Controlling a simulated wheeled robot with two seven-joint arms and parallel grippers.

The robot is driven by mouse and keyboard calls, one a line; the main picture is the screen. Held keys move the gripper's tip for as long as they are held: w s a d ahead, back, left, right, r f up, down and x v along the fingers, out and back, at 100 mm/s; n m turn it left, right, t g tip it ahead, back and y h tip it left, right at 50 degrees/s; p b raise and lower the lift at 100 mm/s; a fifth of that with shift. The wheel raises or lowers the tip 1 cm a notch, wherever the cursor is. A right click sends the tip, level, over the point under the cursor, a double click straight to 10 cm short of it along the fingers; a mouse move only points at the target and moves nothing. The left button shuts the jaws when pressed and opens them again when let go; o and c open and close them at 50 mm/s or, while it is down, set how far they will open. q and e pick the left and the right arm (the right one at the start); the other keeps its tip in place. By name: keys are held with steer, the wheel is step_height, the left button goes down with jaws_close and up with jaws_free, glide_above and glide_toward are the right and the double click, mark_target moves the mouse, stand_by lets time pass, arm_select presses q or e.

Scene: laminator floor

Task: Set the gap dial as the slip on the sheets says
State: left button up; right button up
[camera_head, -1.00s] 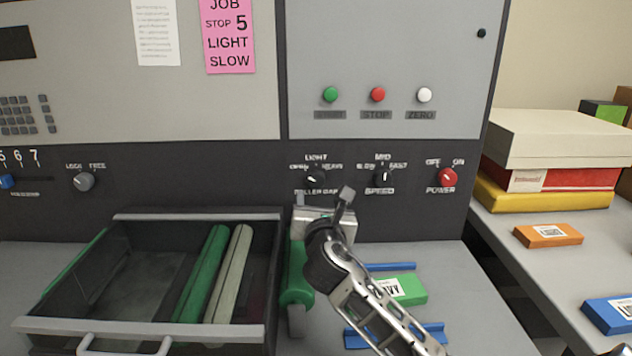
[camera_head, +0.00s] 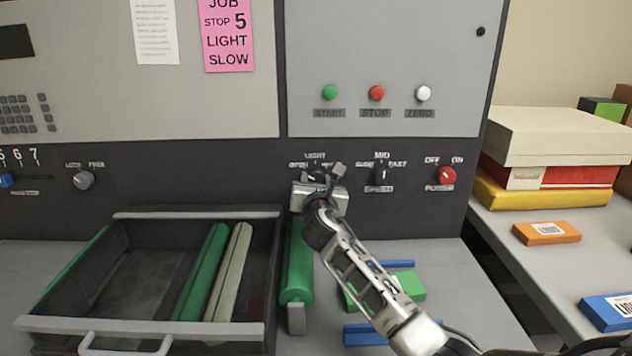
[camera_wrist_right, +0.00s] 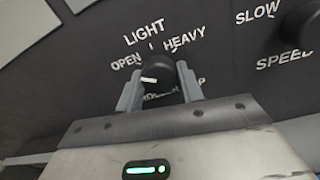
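The gap dial is a black knob with a white mark; it shows in the right wrist view (camera_wrist_right: 160,70) and, partly hidden, in the head view (camera_head: 316,173). Its labels read OPEN, LIGHT and HEAVY. The white mark points left, nearest the OPEN side. My right gripper (camera_wrist_right: 159,88) has its two fingers apart, one on each side of the knob; I cannot tell whether they touch it. The pink slip (camera_head: 228,36) on the panel reads JOB, STOP 5, LIGHT, SLOW. My left gripper is out of view.
The speed dial (camera_head: 381,175) and red power knob (camera_head: 446,176) are to the right. Start (camera_head: 330,93), stop (camera_head: 376,93) and zero (camera_head: 423,93) buttons sit above. An open drawer (camera_head: 140,328) with rollers stands left. A green roller (camera_head: 297,270) lies below my gripper.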

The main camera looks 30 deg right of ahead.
steer(key=shift+c, duration=0.9)
steer(key=shift+m, duration=0.3)
steer(key=m+h+b, duration=0.1)
steer(key=m+b, duration=0.7)
steer(key=m, duration=1.5)
steer(key=shift+w+a+m, duration=0.1)
steer(key=shift+m, duration=0.3)
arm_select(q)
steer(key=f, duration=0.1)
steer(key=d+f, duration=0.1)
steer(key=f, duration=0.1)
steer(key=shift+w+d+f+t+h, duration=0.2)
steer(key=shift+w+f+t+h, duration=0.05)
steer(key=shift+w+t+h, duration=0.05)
arm_select(e)
steer(key=shift+r, duration=0.1)
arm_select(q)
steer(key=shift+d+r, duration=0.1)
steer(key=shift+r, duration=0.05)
arm_select(e)
steer(key=shift+m, duration=0.3)
